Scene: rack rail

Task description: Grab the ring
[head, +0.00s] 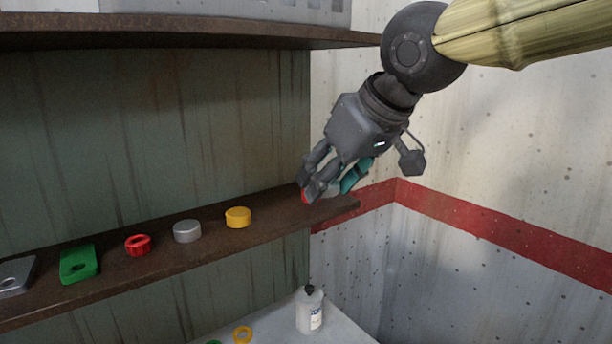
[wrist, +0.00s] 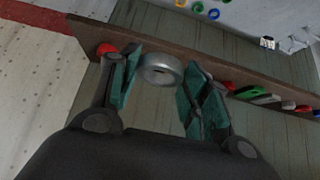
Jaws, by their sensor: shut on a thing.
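A pale grey ring (wrist: 161,71) with a dark centre sits between my gripper's two teal-padded fingers in the wrist view. My gripper (wrist: 162,62) is shut on it. In the head view my gripper (head: 330,190) is at the right end of the brown shelf (head: 190,265), and the fingers hide most of the ring. I cannot tell whether the ring still touches the shelf. A red round thing (wrist: 106,48) lies just outside the left finger, close to it.
Left along the shelf are a yellow disc (head: 238,217), a grey disc (head: 187,231), a red ring (head: 138,244), a green plate (head: 79,263) and a grey plate (head: 15,276). An upper shelf (head: 190,31) hangs above. A white bottle (head: 309,311) and yellow ring (head: 242,334) are below.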

